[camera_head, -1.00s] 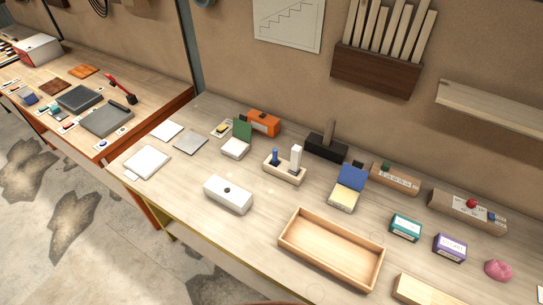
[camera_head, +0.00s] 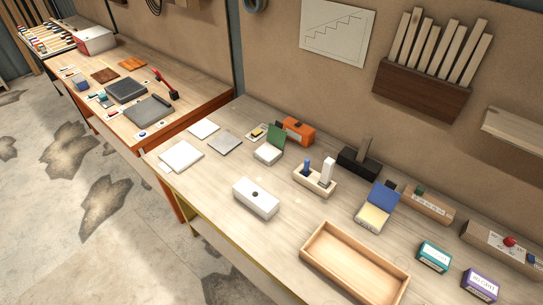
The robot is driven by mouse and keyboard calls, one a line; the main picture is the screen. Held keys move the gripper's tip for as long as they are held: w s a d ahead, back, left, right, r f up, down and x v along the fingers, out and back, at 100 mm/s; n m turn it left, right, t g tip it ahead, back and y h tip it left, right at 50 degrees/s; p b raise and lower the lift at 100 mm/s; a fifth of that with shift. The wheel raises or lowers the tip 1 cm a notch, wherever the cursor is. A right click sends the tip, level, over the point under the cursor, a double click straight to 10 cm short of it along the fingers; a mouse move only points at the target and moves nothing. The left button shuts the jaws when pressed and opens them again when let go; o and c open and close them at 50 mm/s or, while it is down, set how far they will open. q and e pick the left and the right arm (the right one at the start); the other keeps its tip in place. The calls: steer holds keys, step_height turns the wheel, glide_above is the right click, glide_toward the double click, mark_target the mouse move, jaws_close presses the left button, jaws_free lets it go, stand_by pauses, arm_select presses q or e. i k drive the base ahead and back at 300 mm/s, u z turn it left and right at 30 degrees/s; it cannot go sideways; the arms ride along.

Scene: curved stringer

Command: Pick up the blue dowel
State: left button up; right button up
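A small blue dowel (camera_head: 307,167) stands upright in a pale wooden holder (camera_head: 312,184) near the middle of the workbench. A taller white upright piece (camera_head: 327,171) stands beside it in the same holder, on its right. The lower part of the blue dowel is hidden in the holder. Neither of my grippers shows in the head view.
A white block with a dark hole (camera_head: 256,198) lies in front of the holder. An open wooden tray (camera_head: 354,262) is at the front right. A box with a raised blue lid (camera_head: 382,196) and a black block (camera_head: 359,160) stand nearby. Bare bench (camera_head: 215,183) lies to the left.

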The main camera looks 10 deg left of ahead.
mark_target(307, 161)
steer(key=z, duration=2.95)
steer(key=k, duration=1.35)
steer(key=u, duration=2.35)
